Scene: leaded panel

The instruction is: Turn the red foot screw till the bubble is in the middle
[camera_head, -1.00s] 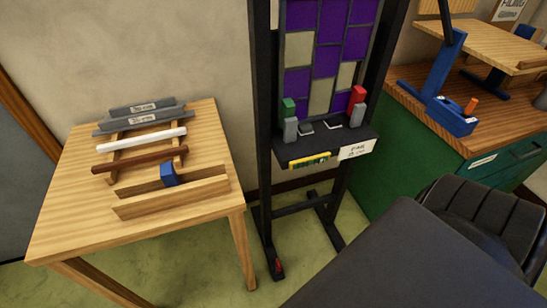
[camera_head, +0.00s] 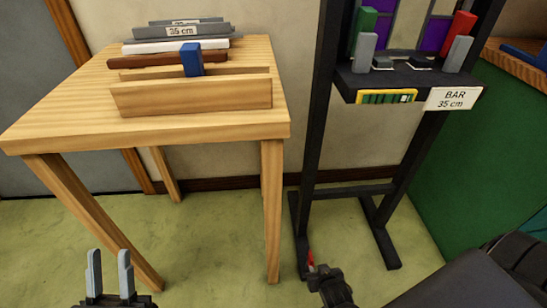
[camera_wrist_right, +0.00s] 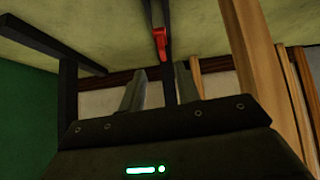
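The red foot screw (camera_head: 310,260) is at the front of the black stand's left foot, near the floor. In the right wrist view the red screw (camera_wrist_right: 160,42) shows ahead of and between my right gripper's fingers. My right gripper (camera_wrist_right: 160,68) is open and empty, with the fingers apart from the screw. The yellow-framed green level vial (camera_head: 386,97) is on the front of the stand's shelf; I cannot make out where its bubble is. My left gripper (camera_head: 108,254) is open and empty at the bottom left, over the floor.
A wooden table (camera_head: 60,125) with several bars and a blue block (camera_head: 192,59) stands left of the black stand (camera_head: 322,110). A label (camera_head: 453,98) reads "BAR 35 cm". A green cabinet (camera_head: 470,160) is at the right. Green floor lies open between table and stand.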

